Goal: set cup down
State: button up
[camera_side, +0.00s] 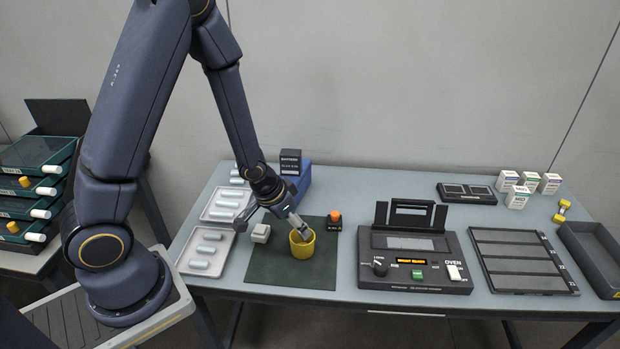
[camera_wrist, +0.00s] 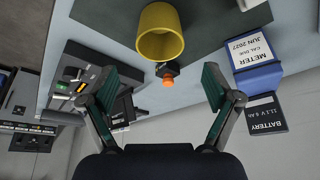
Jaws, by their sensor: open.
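The yellow cup (camera_side: 302,243) stands on the dark mat (camera_side: 268,262) on the table. My gripper (camera_side: 300,227) is at the cup's rim in the side view; whether it touches the cup is hard to tell there. In the wrist view, the yellow cup (camera_wrist: 160,32) appears at the top middle, with its opening showing. My gripper's two fingers (camera_wrist: 160,82) are spread wide there with nothing between them that they grip. The cup lies beyond the fingertips in that view.
A small black block with an orange knob (camera_side: 335,219) is just right of the cup. The black oven unit (camera_side: 415,246) stands further right. Trays of light cylinders (camera_side: 207,250) and a small white block (camera_side: 260,233) are left. A blue meter box (camera_wrist: 254,52) is behind.

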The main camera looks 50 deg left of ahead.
jog(key=s+r+y, duration=0.1)
jog(key=s+r, duration=0.3)
jog(key=r, duration=1.4)
jog(key=s+d+r+t+h, duration=0.1)
jog(key=s+d+r, duration=0.2)
jog(key=s+r, duration=0.4)
jog(key=s, duration=0.3)
jog(key=shift+s+r, duration=0.25)
